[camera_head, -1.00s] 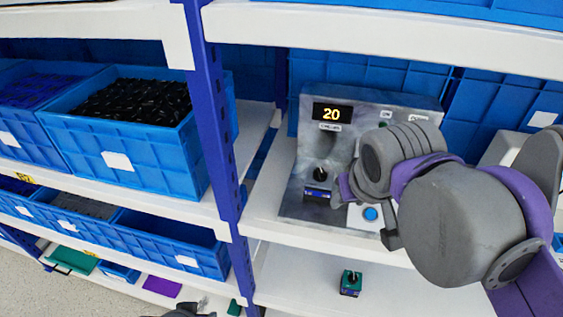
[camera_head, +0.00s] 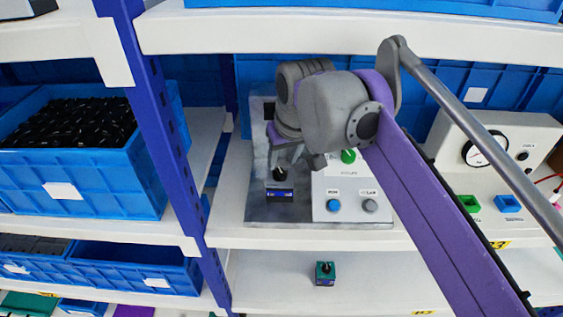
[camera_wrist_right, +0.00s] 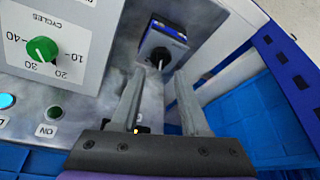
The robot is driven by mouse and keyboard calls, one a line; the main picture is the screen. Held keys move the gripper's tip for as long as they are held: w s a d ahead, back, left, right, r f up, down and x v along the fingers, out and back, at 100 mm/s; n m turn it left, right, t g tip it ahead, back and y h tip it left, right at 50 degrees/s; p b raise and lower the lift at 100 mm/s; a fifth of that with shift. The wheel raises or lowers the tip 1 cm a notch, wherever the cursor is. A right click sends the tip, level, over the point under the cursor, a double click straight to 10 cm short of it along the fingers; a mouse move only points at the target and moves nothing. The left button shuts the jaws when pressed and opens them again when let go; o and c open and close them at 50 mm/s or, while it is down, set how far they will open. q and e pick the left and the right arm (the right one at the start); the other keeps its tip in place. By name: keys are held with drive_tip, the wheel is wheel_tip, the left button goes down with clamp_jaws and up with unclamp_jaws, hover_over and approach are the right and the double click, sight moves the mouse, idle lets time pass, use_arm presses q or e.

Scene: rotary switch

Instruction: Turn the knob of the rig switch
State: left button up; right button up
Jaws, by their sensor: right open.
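The rig switch (camera_head: 280,188) is a small dark block with a blue label, mounted on the rig's grey metal plate (camera_head: 258,208). Its dark knob (camera_head: 280,173) shows just below my right gripper (camera_head: 290,156) in the head view. Contact with the knob cannot be made out. My left gripper is not in view.
A blue shelf upright (camera_head: 160,130) stands left. A small green-topped block (camera_head: 325,272) sits on the shelf below. A gauge box (camera_head: 487,150) is right.

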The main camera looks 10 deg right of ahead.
sight(280, 174)
drive_tip(key=shift+x, duration=1.45)
drive_tip(key=shift+s, duration=0.1)
clamp_jaws()
